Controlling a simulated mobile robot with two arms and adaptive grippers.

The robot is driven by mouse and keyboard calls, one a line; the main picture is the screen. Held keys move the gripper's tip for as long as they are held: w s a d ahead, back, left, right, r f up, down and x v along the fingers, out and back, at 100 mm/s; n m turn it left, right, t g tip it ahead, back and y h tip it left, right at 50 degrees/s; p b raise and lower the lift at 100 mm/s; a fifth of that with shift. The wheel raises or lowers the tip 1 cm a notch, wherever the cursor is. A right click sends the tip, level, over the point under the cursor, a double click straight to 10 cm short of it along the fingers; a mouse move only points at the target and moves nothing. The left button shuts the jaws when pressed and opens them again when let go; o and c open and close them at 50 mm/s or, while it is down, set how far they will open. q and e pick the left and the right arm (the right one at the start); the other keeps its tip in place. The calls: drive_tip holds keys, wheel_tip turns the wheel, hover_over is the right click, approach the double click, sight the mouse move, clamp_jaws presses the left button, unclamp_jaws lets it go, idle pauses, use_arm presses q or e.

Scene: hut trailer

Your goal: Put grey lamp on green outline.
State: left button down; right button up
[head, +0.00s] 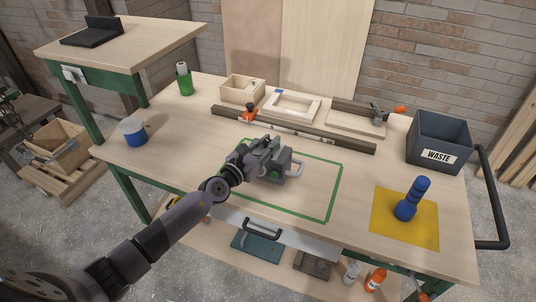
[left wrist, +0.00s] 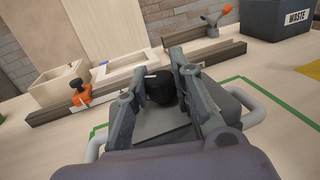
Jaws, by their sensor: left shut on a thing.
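The grey lamp (head: 283,172), a dark grey body with a light grey tube handle, is in the middle of the workbench, over the upper left part of the green outline (head: 334,195). My left gripper (head: 266,150) is shut on the lamp from above. In the left wrist view, my gripper's fingers (left wrist: 157,82) stand either side of a black part on top of the lamp (left wrist: 160,130). The gripper hides part of the lamp, and I cannot tell whether its underside touches the bench. My right gripper is not in view.
Behind are a long bar (head: 320,136), an orange clamp (head: 249,114), a wooden box (head: 243,88) and a pale frame (head: 292,106). A waste bin (head: 439,138) and a blue object (head: 411,202) on a yellow mat (head: 389,231) are right. A blue tub (head: 133,134) is left.

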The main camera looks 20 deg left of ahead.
use_arm(q)
drive_tip(key=shift+w+f+b, duration=0.1)
drive_tip(key=shift+f+b, duration=0.3)
drive_tip(key=shift+f, duration=0.6)
drive_tip(key=shift+f, duration=0.15)
drive_tip(key=c, duration=1.4)
unclamp_jaws()
